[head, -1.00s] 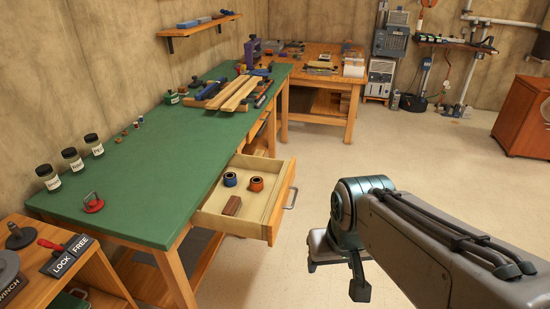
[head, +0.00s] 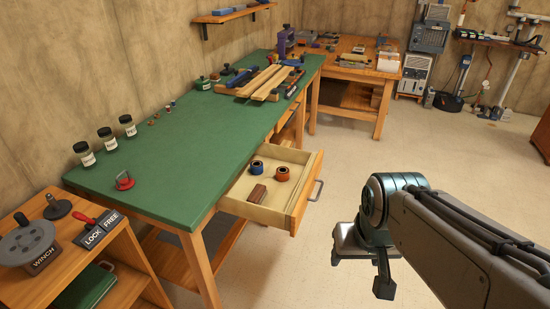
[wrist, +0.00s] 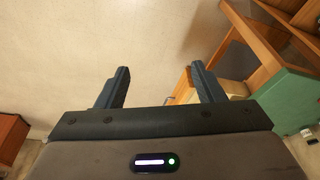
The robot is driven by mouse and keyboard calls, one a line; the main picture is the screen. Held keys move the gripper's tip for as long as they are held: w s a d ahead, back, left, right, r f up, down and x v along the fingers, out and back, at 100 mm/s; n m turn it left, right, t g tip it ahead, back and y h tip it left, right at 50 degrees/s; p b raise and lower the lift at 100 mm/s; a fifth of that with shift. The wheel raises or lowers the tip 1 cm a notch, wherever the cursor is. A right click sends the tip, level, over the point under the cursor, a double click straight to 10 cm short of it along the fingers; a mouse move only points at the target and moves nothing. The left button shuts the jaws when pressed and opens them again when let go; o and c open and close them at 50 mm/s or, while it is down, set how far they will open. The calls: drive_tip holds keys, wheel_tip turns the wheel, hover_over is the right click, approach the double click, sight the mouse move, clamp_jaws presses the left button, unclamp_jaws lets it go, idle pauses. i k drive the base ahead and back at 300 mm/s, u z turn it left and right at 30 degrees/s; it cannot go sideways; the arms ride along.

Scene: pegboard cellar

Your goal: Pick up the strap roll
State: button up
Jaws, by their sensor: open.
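An open wooden drawer (head: 301,206) sticks out from the green-topped bench (head: 185,150). In it are a blue roll (head: 257,167), an orange-red roll (head: 282,174) and a reddish-brown block (head: 257,194). Either roll could be the strap roll; I cannot tell which. My gripper is to the right of the drawer in the head view, clear of it. In the wrist view my gripper (wrist: 160,82) is open, its two fingers wide apart with only floor between them. No roll shows in the wrist view.
A low wooden stand with a winch (head: 28,245) is at lower left. The floor (head: 330,165) right of the drawer is clear.

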sight(257, 168)
drive_tip(key=u, duration=4.95)
drive_tip(key=k, duration=2.2)
drive_tip(key=z, duration=0.1)
